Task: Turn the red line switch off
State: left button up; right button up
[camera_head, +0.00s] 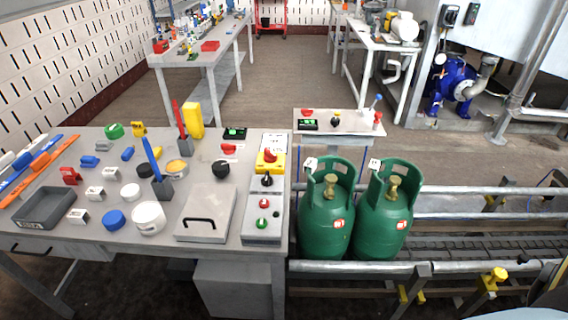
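A red rotary switch (270,155) sits on a yellow base (268,167) at the far end of a grey control panel (252,230), on the right side of the workbench. I cannot tell from this view whether its handle is in the on or off position. Below it on the panel are a black knob (267,180), a red button (264,203) and a green button (261,223). Another red handle (229,148) lies left of the panel. Neither of my grippers is in view.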

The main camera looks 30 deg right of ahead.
aim_at(270, 157)
jog(key=z, duration=0.45)
jog(key=i, duration=0.95)
jog(key=z, duration=0.05)
